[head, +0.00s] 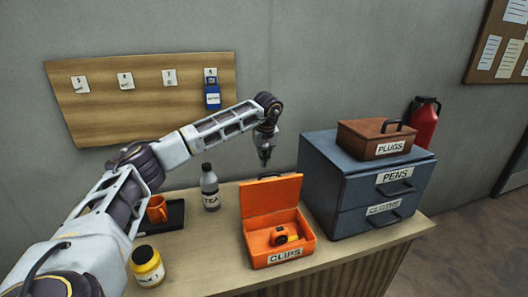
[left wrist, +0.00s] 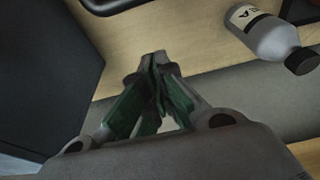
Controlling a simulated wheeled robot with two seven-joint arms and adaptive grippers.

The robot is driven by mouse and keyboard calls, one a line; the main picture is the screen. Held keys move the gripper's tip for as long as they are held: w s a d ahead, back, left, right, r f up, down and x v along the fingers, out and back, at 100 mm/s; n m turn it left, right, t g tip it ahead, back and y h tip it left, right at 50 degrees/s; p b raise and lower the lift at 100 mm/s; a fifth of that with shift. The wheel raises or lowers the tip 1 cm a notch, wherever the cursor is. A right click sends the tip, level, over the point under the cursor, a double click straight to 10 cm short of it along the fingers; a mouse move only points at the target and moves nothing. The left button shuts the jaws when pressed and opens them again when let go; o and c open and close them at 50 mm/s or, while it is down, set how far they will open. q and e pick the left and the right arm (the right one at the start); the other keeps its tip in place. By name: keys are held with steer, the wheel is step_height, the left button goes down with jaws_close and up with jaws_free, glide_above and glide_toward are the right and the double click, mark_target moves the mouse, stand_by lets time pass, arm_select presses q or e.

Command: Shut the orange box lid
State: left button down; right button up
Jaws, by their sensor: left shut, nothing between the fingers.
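The orange box (head: 277,236), labelled CLIPS, stands on the table with its lid (head: 270,197) raised and leaning back. An orange and dark item, like a tape measure (head: 280,237), lies inside it. My left gripper (head: 264,160) is shut and empty, pointing down above and behind the raised lid, apart from it. In the left wrist view the closed fingertips (left wrist: 157,58) hang above the tabletop, and a dark curved bar shows at the top edge. My right gripper is not in view.
A blue-grey drawer cabinet (head: 350,188) stands right of the box, with a brown PLUGS box (head: 375,139) on top. A grey bottle (head: 209,188) stands left of the lid. An orange mug (head: 157,209) and yellow jar (head: 147,266) are farther left. A red canister (head: 424,124) is behind.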

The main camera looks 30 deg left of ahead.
arm_select(q)
steer(key=shift+s+d+f+p, duration=0.15)
steer(key=shift+s+d, duration=0.5)
steer(key=shift+d, duration=0.05)
steer(key=shift+s+d+f+p, duration=0.1)
steer(key=shift+s+d+p, duration=0.05)
steer(key=shift+s+d, duration=0.5)
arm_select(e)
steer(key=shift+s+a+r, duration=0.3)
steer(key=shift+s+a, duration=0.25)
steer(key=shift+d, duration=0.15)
